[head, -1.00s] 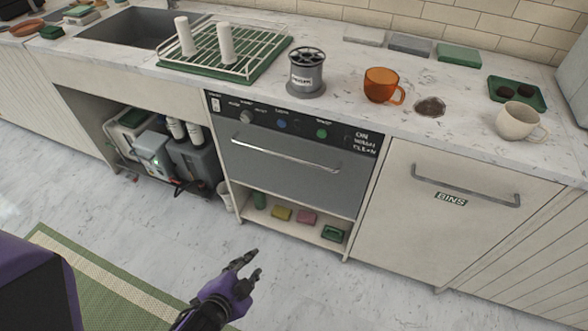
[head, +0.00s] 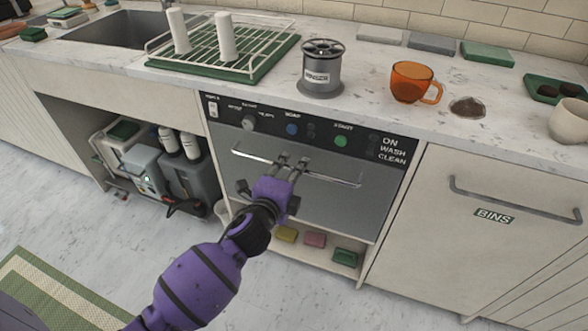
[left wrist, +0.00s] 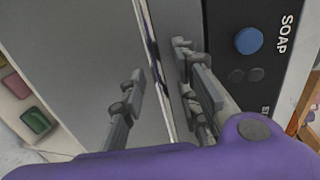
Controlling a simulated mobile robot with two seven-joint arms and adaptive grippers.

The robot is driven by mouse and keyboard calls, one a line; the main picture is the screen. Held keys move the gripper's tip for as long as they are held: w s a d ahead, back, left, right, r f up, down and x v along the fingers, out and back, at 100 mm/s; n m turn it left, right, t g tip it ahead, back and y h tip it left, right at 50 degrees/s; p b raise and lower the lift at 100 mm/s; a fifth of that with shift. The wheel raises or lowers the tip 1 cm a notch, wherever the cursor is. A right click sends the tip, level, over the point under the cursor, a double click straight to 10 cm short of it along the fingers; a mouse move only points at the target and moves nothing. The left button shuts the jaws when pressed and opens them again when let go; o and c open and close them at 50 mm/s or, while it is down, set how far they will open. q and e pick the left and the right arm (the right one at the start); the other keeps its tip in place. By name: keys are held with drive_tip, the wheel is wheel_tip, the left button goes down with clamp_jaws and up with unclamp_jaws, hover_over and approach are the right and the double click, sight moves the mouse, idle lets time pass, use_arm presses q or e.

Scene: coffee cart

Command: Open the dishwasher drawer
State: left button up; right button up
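The dishwasher drawer (head: 345,212) is a grey front panel under the counter, closed flush below a black control strip (head: 318,137). Its thin metal bar handle (head: 335,182) runs across the upper part of the front. My left gripper (head: 292,162) is at the middle of this handle. In the left wrist view the handle bar (left wrist: 152,45) passes between the two fingers, which stand apart on either side of it. Whether a finger touches the bar cannot be told. My right gripper is not in view.
The counter above holds a dish rack (head: 225,62), a grey rinser (head: 321,72) and an orange mug (head: 412,80). A shelf below holds sponges (head: 314,240). A BINS cabinet (head: 480,250) stands at the right.

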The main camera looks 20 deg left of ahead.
use_arm(q)
drive_tip(key=shift+w, duration=0.5)
drive_tip(key=shift+f, duration=0.1)
drive_tip(key=shift+c, duration=0.4)
clamp_jaws()
drive_tip(key=shift+s, duration=0.15)
